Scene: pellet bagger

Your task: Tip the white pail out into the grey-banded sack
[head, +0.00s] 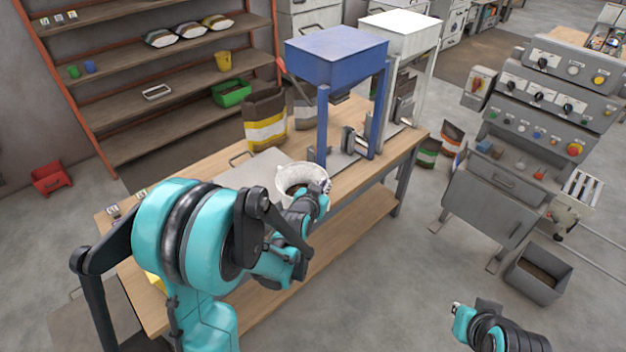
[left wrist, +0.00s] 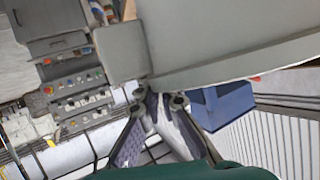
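The white pail (head: 286,182) is at the front edge of the wooden bench, upright or nearly so, with brown contents inside. My left gripper (head: 322,187) is at the pail's right rim and appears shut on it. In the left wrist view the pail's pale wall (left wrist: 230,35) fills the top, with the left gripper's fingers (left wrist: 158,98) at its edge.
A yellow-banded sack (head: 265,120) stands left of the grey-banded one. The blue hopper stand (head: 323,125) rises close behind the pail, with a white one (head: 405,35) beyond. A grey control console (head: 505,180) and a grey bin (head: 538,272) are at the right.

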